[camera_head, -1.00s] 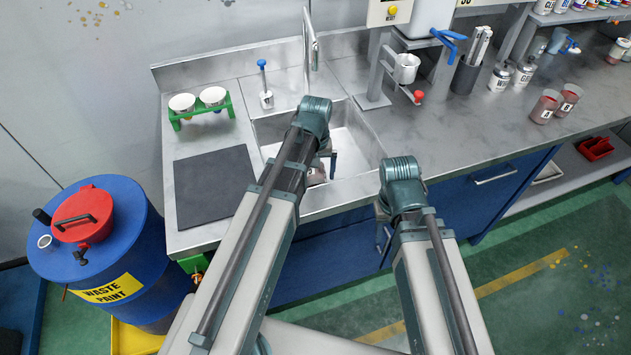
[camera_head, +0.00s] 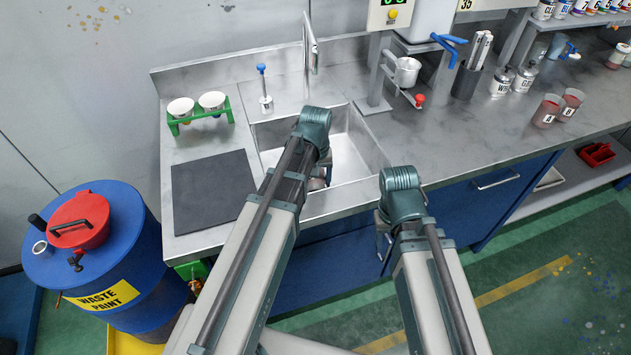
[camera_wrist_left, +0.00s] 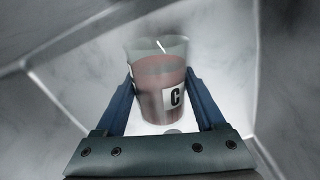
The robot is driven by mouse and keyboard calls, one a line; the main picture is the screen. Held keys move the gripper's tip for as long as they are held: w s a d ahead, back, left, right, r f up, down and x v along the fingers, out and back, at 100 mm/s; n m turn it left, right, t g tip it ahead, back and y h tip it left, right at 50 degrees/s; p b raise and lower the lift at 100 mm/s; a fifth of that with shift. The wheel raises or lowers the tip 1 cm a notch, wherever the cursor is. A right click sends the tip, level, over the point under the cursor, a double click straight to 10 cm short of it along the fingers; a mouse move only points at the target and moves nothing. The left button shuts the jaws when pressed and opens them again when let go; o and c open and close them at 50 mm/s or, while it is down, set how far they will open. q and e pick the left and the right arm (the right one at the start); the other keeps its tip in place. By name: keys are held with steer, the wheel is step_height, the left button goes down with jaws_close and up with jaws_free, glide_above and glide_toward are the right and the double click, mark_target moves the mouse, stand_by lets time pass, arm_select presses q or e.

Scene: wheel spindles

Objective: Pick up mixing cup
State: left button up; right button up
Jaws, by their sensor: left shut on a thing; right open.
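The mixing cup (camera_wrist_left: 160,75) is a clear cup with reddish contents and a white label with a black C. In the left wrist view it stands between the two blue fingers of my left gripper (camera_wrist_left: 160,92), which is shut on it. The pale sink floor lies behind it. In the head view, my left arm reaches over the sink (camera_head: 352,150) and hides most of the cup and gripper. My right gripper (camera_head: 384,238) is open, in front of the counter's edge, mostly hidden by its own wrist.
Two more cups, A and B (camera_head: 571,104), stand on the counter at right. A dark mat (camera_head: 212,190) lies left of the sink, with a green rack (camera_head: 200,115) behind it. A faucet (camera_head: 309,45) rises behind the sink. A blue waste drum (camera_head: 100,265) stands at left.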

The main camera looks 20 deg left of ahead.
arm_select(q)
steer(key=shift+r, duration=0.1)
step_height(320, 180, up, 10)
steer(key=p, duration=1)
step_height(320, 180, up, 7)
steer(key=p, duration=0.8)
step_height(320, 180, down, 7)
steer(key=b, duration=0.8)
steer(key=shift+f, duration=0.2)
